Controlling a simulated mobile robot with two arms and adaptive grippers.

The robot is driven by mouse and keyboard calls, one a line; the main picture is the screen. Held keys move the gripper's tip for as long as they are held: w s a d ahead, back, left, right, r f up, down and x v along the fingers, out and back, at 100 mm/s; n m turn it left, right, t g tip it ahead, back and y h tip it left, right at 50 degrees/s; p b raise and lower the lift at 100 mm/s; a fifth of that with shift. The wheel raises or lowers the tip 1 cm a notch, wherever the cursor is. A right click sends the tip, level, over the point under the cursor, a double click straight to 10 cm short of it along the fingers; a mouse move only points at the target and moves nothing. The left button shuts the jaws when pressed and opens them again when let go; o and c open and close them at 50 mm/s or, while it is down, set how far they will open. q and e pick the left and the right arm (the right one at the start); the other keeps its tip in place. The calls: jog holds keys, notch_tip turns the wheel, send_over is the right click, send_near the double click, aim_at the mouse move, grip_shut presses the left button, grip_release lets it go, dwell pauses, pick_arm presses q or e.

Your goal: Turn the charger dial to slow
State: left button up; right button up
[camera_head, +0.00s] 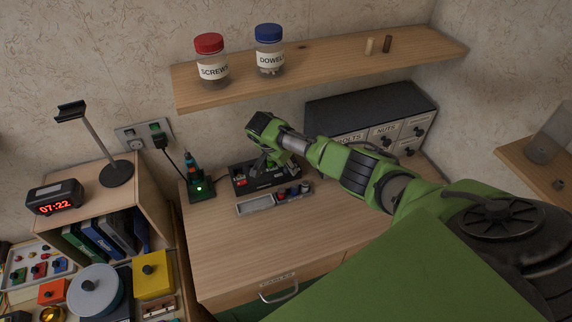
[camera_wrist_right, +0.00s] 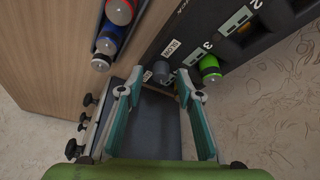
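The dark charger (camera_head: 240,186) stands on the desk below the shelf, with the tip of my right arm over it. In the right wrist view the charger panel (camera_wrist_right: 205,15) shows a SLOW label (camera_wrist_right: 171,48) and bay numbers 2 and 3. A small dark grey dial (camera_wrist_right: 161,70) sits beside the SLOW label. My left gripper is not in view.
A green battery (camera_wrist_right: 210,68) sits in a bay near the right-hand finger. A tray (camera_head: 254,205) with red and blue batteries lies in front of the charger. A drawer cabinet (camera_head: 345,108) stands behind, right. A small screwdriver stand (camera_head: 199,190) is left. Front desk is clear.

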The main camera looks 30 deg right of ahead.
grip_shut()
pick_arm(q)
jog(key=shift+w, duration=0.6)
